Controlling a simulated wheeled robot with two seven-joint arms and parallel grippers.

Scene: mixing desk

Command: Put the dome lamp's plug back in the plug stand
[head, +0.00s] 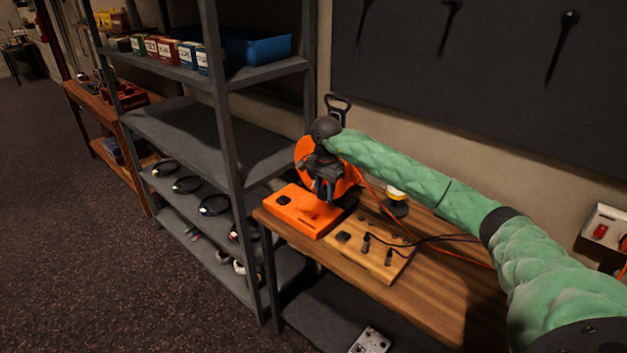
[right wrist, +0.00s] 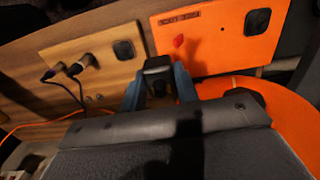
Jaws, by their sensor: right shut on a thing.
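My right gripper (head: 325,196) is shut on a small black plug (right wrist: 157,66), between its two fingers in the right wrist view. In that view the plug overlaps the gap between the wooden plug stand (right wrist: 105,39) and the orange box; its height above them is hard to tell. The plug stand (head: 384,268) lies on the desk with two black plugs (right wrist: 78,66) upright in it and a black square fitting (right wrist: 123,50) near its corner. The dome lamp (head: 397,193), a small yellow and white dome, stands behind the stand. My left gripper is not in view.
The orange box (head: 303,212), with a black square fitting and a red piece, lies left of the stand. An orange disc (head: 308,152) stands behind my gripper. Cables cross the desk (head: 425,297) to the right. A grey shelf (head: 210,145) stands at left.

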